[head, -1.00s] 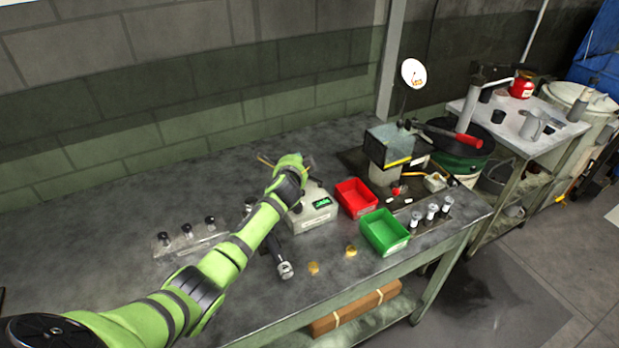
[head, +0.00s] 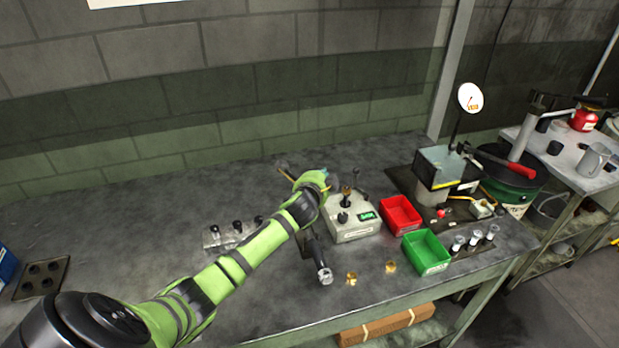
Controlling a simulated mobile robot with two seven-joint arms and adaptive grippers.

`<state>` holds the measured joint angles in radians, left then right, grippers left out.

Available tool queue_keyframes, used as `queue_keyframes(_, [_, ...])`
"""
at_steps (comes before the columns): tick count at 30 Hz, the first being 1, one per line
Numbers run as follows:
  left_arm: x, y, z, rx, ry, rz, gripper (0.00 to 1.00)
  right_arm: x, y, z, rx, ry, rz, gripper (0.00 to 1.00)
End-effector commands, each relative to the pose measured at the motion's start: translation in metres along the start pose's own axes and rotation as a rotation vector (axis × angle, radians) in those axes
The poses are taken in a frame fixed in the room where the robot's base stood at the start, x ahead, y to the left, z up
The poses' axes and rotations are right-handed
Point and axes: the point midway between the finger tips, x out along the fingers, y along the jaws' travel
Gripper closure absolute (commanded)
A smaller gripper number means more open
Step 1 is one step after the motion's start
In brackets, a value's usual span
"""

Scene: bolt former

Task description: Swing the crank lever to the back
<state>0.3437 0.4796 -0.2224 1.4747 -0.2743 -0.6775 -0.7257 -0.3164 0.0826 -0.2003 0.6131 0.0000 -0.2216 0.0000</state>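My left gripper (head: 317,180) is above the back left of a grey control box (head: 352,222); its fingers are too small and turned away to tell whether open or shut. A dark lever-like bar with a silver end (head: 322,265) points toward the front, and its far part is hidden behind my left arm. I cannot tell for certain that this is the crank lever. A thin bar with a tan end (head: 284,168) sticks out behind the gripper. The box carries small dark levers and a green display. My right gripper is not in view.
A red bin (head: 401,215) and a green bin (head: 426,251) stand right of the box. Two brass pieces (head: 351,278) lie in front. The back left tabletop is clear.

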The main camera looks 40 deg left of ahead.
Motion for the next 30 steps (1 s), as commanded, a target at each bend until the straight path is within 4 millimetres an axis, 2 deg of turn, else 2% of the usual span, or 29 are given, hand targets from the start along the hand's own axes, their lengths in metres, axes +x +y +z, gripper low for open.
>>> queue_keyframes(6, [-0.024, -0.001, 0.019, 0.002, -0.001, -0.001, 1.00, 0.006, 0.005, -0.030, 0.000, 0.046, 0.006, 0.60])
queue_keyframes(8, [-0.028, -0.001, 0.022, 0.001, -0.001, -0.001, 1.00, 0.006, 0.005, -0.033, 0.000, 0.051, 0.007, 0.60])
queue_keyframes(18, [-0.035, -0.003, 0.025, -0.001, 0.000, 0.001, 1.00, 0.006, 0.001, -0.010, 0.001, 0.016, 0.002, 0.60])
queue_keyframes(30, [-0.034, -0.003, 0.025, -0.001, 0.000, 0.000, 1.00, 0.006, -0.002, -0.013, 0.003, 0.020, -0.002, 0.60])
